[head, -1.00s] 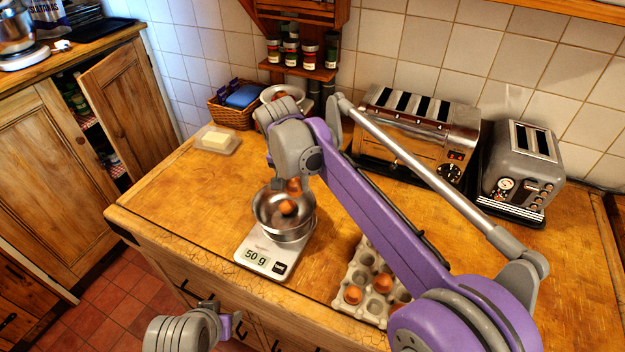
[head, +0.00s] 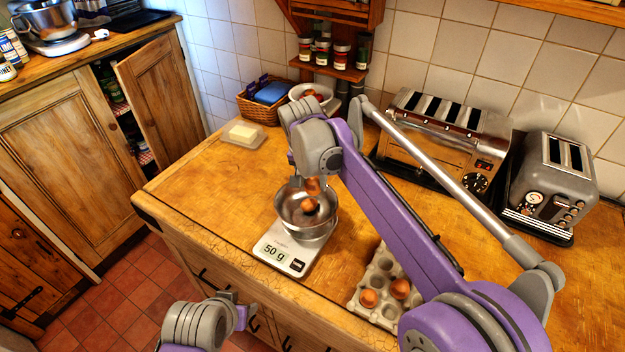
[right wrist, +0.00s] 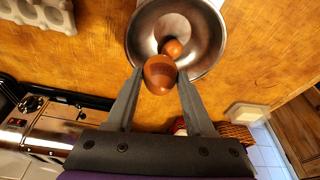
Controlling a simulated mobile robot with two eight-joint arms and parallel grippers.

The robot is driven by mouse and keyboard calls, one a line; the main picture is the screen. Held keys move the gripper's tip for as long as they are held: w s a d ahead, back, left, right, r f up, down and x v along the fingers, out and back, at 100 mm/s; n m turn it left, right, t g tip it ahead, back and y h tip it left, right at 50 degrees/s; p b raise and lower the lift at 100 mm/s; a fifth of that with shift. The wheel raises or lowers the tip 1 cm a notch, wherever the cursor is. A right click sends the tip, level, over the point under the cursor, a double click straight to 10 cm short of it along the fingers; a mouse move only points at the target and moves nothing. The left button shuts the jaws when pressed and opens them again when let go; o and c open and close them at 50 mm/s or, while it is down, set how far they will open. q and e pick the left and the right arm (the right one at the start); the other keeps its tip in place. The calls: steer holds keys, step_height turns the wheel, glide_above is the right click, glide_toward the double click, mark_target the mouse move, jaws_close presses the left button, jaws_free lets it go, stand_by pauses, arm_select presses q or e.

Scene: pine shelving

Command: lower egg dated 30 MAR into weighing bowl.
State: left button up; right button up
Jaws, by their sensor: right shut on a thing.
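A steel weighing bowl (head: 330,226) stands on a white scale (head: 275,250) that reads 50 g. My right gripper (right wrist: 160,76) is shut on a brown egg (right wrist: 160,82) and holds it over the bowl; the held egg also shows in the head view (head: 314,185). No date can be read on it. Another brown egg (right wrist: 173,48) lies in the bowl, also seen in the head view (head: 309,205). The bowl also shows in the right wrist view (right wrist: 205,35). My left gripper (head: 243,316) is low at the counter's front, its jaws unclear.
A grey egg tray (head: 382,262) with brown eggs sits right of the scale, partly behind my right arm. Two toasters (head: 440,135) (head: 550,185) stand at the back right. A butter dish (head: 243,134) and a basket (head: 262,105) are at the back left. Counter left of the scale is clear.

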mark_target(308, 193)
arm_select(q)
steer(key=shift+s+f+b, duration=0.25)
steer(key=shift+f+b, duration=0.2)
steer(key=shift+f, duration=0.2)
steer(key=shift+s+f+b, duration=0.3)
steer(key=shift+f+b, duration=0.15)
steer(key=shift+f, duration=0.25)
steer(key=shift+s+f+b, duration=0.25)
steer(key=shift+f+b, duration=0.2)
steer(key=shift+f, duration=0.2)
arm_select(e)
steer(key=shift+f, duration=3.5)
arm_select(q)
steer(key=shift+s+f+g+b, duration=0.15)
steer(key=shift+s+f+b, duration=0.05)
steer(key=shift+f+b, duration=0.5)
steer(key=shift+s+f+g+b, duration=0.2)
steer(key=shift+f+b, duration=0.3)
steer(key=shift+f, duration=0.3)
arm_select(e)
steer(key=shift+f, duration=2.5)
steer(key=o, duration=0.8)
steer(key=shift+o, duration=0.2)
steer(key=v, duration=1.1)
steer(key=shift+w+p, duration=0.1)
steer(key=shift+p, duration=0.25)
arm_select(q)
steer(key=shift+w+r, duration=0.1)
steer(key=shift+r, duration=0.3)
